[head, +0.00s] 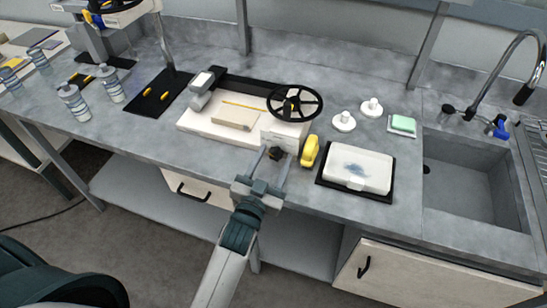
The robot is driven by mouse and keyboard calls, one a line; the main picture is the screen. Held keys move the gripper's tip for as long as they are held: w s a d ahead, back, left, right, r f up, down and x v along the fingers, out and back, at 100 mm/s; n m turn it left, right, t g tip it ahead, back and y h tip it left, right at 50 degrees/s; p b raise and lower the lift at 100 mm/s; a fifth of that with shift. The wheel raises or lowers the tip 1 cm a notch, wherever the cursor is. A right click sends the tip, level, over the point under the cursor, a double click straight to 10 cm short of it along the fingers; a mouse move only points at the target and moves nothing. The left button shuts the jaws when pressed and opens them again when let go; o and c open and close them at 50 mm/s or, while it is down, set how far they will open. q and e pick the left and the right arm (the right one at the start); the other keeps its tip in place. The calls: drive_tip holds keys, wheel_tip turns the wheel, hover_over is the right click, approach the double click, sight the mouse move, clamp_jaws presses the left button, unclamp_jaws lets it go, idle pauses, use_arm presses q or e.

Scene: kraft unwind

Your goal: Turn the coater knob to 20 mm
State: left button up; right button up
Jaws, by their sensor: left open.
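The coater (195,124) is a white-based machine on the grey bench, with a black handwheel (295,103) at its right end. A small dark knob (276,153) sits on its front face, near the right corner. My left gripper (273,158) is in front of that face, with its two fingers pointing at the coater and apart. The knob shows between the fingertips; I cannot tell whether they touch it. The scale and its reading are too small to make out. My right gripper is not in view.
A yellow object (309,152) stands close to the right of my gripper. Further right are a white tray on a black mat (320,182), two white knobbed pieces, a green sponge (403,123) and a sink (470,175). Bottles (75,103) and a black mat (160,93) are at left.

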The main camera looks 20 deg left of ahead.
use_arm(q)
drive_tip(key=c, duration=1)
drive_tip(key=shift+c, duration=0.2)
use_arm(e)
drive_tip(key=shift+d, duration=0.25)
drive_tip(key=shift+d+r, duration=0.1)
